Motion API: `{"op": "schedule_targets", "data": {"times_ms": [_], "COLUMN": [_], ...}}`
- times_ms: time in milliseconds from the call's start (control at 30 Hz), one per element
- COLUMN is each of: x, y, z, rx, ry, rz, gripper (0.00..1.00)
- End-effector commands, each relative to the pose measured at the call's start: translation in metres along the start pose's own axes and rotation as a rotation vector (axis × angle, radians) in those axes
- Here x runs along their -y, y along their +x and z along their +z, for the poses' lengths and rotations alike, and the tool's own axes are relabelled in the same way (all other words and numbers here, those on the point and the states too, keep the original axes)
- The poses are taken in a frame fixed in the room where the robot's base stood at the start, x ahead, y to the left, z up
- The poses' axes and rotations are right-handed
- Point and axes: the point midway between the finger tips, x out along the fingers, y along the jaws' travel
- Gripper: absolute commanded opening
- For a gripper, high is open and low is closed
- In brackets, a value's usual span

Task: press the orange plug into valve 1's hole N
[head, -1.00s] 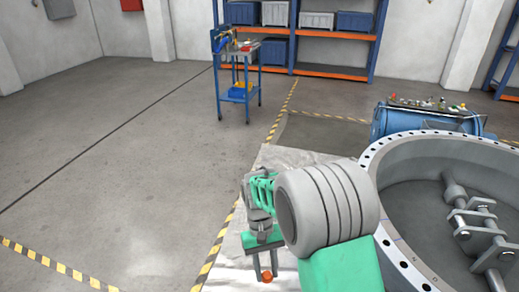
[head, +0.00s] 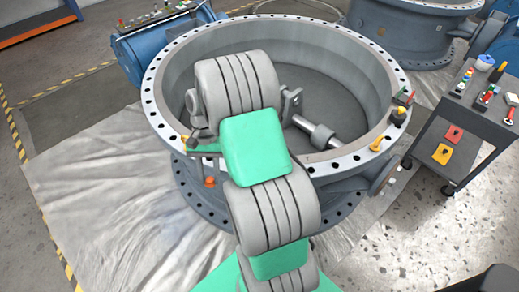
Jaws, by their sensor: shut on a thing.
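The orange plug (head: 210,181) shows as a small orange knob at the tips of my gripper (head: 208,175), which is shut on it. My arm covers much of the gripper. Plug and gripper appear in front of the near left side of a large grey valve (head: 172,142), by its flange; I cannot tell whether the plug touches it. The valve's top flange is a pale ring with many dark holes. No valve number or hole letter is readable, so I cannot pick out hole N. My arm hides part of the near rim.
A yellow-orange piece (head: 376,144) and small tools (head: 400,112) sit on the flange's right side. A dark cart (head: 460,127) with coloured items stands at right. Another valve (head: 410,28) is behind. A blue tank (head: 150,55) is at back left. Pale sheeting (head: 100,190) covers the floor at left.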

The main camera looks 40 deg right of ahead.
Motion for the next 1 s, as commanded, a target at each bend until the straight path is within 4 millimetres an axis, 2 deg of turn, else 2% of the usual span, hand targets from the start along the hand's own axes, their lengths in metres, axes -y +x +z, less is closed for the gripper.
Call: {"op": "schedule_targets", "data": {"times_ms": [33, 200, 300, 433, 533, 667, 1000], "x": [-0.018, -0.074, -0.108, -0.139, -0.151, -0.154, -0.153], "y": [-0.002, -0.015, -0.023, -0.03, -0.033, -0.029, 0.008], "z": [-0.019, -0.067, -0.087, -0.102, -0.107, -0.11, -0.125], "rx": [0.001, -0.001, -0.002, -0.003, -0.003, -0.001, -0.003], "ry": [0.158, 0.729, 1.038, 1.309, 1.409, 1.438, 1.434], "rz": [-0.069, -0.307, -0.436, -0.548, -0.589, -0.598, -0.596], "gripper": [0.0, 0.0, 0.0, 0.0, 0.0, 0.0, 0.0]}}
